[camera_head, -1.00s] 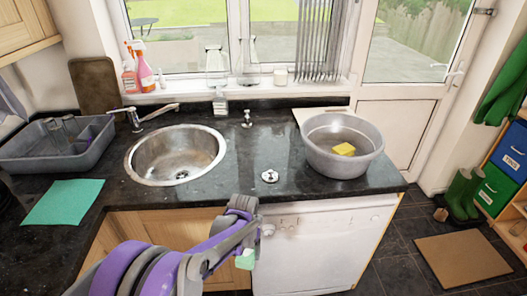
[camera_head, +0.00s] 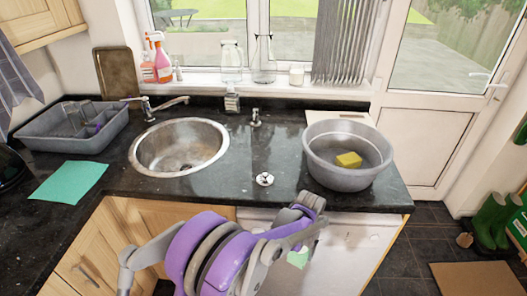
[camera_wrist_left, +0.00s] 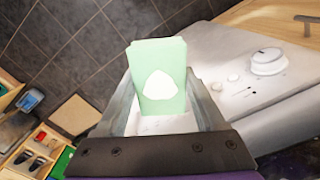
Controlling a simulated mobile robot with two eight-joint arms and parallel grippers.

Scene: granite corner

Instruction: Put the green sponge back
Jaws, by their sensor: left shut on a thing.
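The green sponge (camera_wrist_left: 158,78) is a pale green block with a whitish patch on its face. It is clamped between the fingers of my left gripper (camera_wrist_left: 165,105) in the left wrist view. In the head view a small part of the sponge (camera_head: 298,257) shows below my left gripper (camera_head: 303,240), in front of the white appliance and below the counter edge. Most of it is hidden there by the gripper. My right gripper is not in view.
The dark counter holds a round sink (camera_head: 180,146), a grey dish tub (camera_head: 72,128), a green cloth (camera_head: 70,182) and a grey basin (camera_head: 347,178) with a yellow sponge (camera_head: 349,160). Glass jugs and spray bottles (camera_head: 160,60) line the windowsill. The counter between sink and basin is mostly clear.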

